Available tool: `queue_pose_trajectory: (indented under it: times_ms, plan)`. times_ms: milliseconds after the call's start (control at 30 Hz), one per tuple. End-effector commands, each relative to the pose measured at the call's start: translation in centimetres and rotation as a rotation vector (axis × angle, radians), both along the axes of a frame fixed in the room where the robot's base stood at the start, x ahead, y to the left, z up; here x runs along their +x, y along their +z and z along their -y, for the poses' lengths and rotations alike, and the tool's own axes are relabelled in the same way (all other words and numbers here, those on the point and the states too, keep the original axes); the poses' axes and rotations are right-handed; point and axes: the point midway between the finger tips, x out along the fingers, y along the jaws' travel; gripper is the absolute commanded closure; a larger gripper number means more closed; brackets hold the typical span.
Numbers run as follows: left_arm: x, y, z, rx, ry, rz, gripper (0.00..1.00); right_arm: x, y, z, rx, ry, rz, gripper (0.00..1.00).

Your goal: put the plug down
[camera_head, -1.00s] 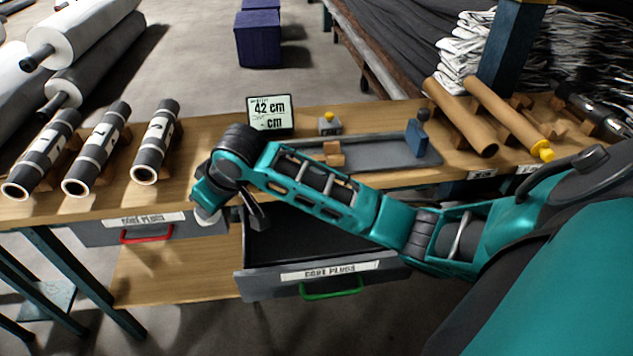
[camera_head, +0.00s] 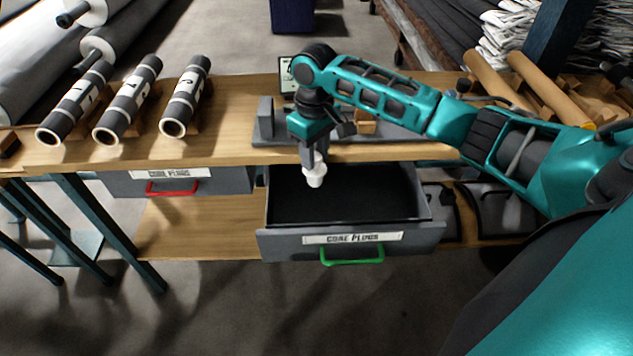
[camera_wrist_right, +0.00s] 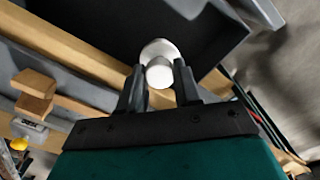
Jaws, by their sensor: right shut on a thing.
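A white plug (camera_head: 315,176) hangs below my right gripper (camera_head: 312,158), which is shut on it. In the right wrist view the plug (camera_wrist_right: 158,62) shows between the two dark fingertips of the gripper (camera_wrist_right: 160,82). The plug is over the open drawer (camera_head: 290,240), which has a green handle and a core plugs label. The drawer's dark floor looks bare where it shows. I cannot tell exactly how high the plug is above it. My left gripper is not in view.
A drawer with a red handle (camera_head: 172,187) sits to the left under the bench (camera_head: 235,105). Several dark rolls (camera_head: 128,98) lie at the bench's left. A grey tray (camera_head: 266,128) and a display (camera_head: 287,76) stand behind my right arm. Brown tubes (camera_head: 555,88) lie at the right.

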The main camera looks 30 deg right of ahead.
Motion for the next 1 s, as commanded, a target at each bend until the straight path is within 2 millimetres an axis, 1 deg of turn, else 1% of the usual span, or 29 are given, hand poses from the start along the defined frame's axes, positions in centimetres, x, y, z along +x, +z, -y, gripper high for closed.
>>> queue_pose_trajectory:
  times_ms: [33,100,200,367,467,600,700,933,967,1000]
  plan:
    - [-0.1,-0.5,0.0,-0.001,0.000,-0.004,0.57,0.0,-1.6,0.0,0.000,-0.001,-0.002,0.87]
    - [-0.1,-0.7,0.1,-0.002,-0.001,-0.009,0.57,0.0,-2.9,0.0,-0.001,-0.001,-0.002,0.87]
    - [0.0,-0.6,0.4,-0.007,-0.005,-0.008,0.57,0.0,-4.1,0.0,0.000,0.000,0.001,0.87]
    - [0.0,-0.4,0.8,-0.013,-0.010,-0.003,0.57,0.0,-5.0,0.0,0.000,0.000,0.002,0.87]
    - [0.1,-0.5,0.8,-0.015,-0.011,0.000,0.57,0.0,-6.2,0.0,-0.001,0.001,-0.001,0.87]
    - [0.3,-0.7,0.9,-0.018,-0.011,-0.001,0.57,0.0,-8.5,0.0,-0.001,-0.001,0.000,0.87]
    - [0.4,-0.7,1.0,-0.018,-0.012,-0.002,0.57,0.0,-9.0,0.0,-0.001,0.000,0.002,0.86]
    - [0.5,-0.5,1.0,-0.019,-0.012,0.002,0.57,0.0,-8.9,0.0,-0.001,0.001,0.002,0.87]
    - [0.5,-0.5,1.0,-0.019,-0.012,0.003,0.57,0.0,-9.0,0.0,-0.001,0.001,0.002,0.65]
    - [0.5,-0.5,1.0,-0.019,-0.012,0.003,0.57,0.0,-9.0,0.0,-0.001,0.001,0.002,0.61]
